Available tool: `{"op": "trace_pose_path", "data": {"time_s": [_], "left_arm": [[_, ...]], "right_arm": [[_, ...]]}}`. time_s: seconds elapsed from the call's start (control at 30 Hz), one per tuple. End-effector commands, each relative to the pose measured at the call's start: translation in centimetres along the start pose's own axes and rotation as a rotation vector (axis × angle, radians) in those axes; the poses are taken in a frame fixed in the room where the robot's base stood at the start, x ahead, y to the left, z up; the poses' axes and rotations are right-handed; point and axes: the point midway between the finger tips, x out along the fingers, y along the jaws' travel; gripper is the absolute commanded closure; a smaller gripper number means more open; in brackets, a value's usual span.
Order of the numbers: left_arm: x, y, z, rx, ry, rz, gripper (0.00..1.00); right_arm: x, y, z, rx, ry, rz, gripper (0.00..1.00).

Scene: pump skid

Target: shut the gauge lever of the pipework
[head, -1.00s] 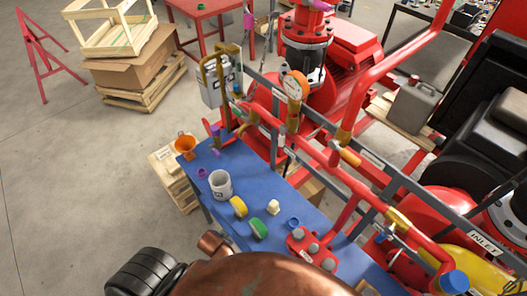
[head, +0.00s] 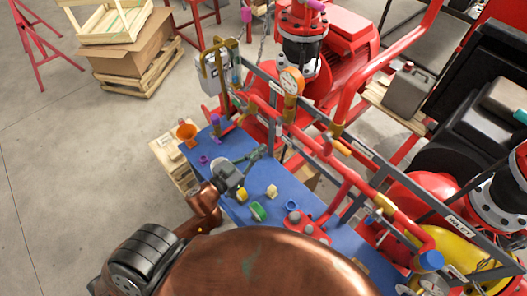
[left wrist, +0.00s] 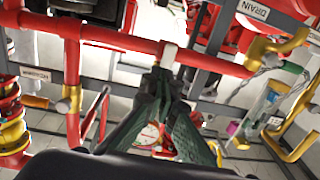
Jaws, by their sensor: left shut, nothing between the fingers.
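The pressure gauge (head: 291,80) has a white dial and stands on brass fittings on the red pipework (head: 310,143). Its dial also shows small in the left wrist view (left wrist: 150,132), partly behind my fingers. I cannot tell for certain which handle is the gauge lever. My left gripper (head: 261,152) is over the blue bench, just in front of the pipework, shut and empty. In the left wrist view its dark green fingers (left wrist: 162,80) point toward a red pipe with a small whitish piece (left wrist: 168,55) on it. I cannot tell whether they touch. My right gripper is not in view.
The blue bench (head: 236,211) holds an orange funnel (head: 187,132), a green roll (head: 257,211), a cream piece (head: 271,191) and a blue ring (head: 292,206). Grey rails and brass valves (head: 338,130) crowd the skid.

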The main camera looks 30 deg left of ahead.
Motion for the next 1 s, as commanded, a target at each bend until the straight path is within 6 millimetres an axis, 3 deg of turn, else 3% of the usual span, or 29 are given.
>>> {"op": "trace_pose_path", "data": {"time_s": [0.2, 1.0], "left_arm": [[0.3, 1.5, -0.7, -0.004, 0.032, 0.063, 1.00], [5.3, 1.7, -0.8, -0.002, 0.032, 0.060, 1.00]], "right_arm": [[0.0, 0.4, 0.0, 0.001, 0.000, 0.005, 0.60], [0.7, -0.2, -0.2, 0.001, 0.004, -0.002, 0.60]]}}
